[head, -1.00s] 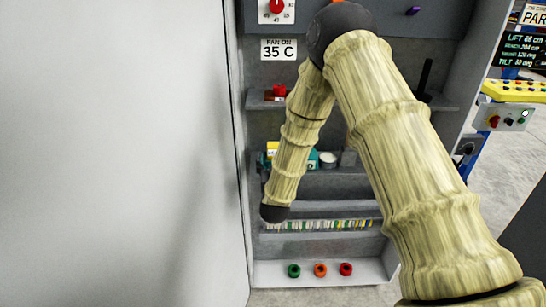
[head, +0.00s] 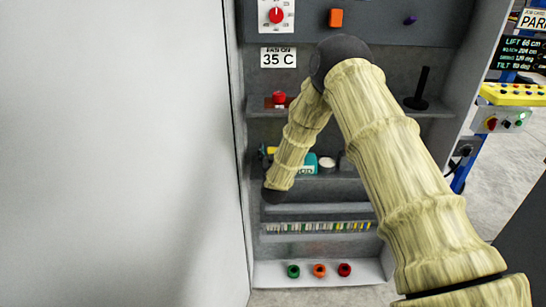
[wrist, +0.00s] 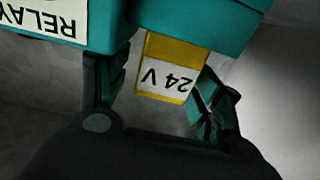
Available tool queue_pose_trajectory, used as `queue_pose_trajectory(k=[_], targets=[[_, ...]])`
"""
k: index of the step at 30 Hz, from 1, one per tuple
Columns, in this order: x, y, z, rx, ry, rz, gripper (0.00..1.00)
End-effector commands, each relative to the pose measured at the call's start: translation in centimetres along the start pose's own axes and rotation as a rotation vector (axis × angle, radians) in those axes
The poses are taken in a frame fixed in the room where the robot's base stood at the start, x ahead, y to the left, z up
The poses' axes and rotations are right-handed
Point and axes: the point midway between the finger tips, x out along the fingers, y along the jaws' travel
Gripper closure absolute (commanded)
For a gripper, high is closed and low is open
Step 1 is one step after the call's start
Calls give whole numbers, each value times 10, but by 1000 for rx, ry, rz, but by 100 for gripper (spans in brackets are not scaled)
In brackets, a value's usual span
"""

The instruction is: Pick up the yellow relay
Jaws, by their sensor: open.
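The yellow relay (wrist: 171,66) has a white label that reads 24 V, upside down in the wrist view. It stands against the teal holder (wrist: 190,14), which carries a RELAY label. My gripper (wrist: 160,92) is open, with one finger on each side of the relay's near part. A gap shows between the relay and the left finger; the right finger is close to its side, and I cannot tell if they touch. In the head view my arm hides most of this spot; a small yellow patch (head: 271,149) shows beside the forearm.
The grey cabinet holds shelves with a red button (head: 279,97), a black upright post (head: 421,85) and a white round item (head: 327,165). A terminal strip (head: 320,227) and several coloured buttons sit below. A large pale panel (head: 120,150) stands at the left.

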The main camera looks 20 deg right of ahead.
Motion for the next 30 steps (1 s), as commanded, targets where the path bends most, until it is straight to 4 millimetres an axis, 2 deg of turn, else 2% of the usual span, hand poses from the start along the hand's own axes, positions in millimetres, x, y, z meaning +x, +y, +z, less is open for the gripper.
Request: queue_pose_trajectory(k=[8,15,18,26,30], targets=[[2,0,1,0,-1,0,34],[2,0,1,0,-1,0,78],[2,0,0,0,0,0,91],[2,0,-2,0,0,0,91],[3,0,-13,0,1,0,91]])
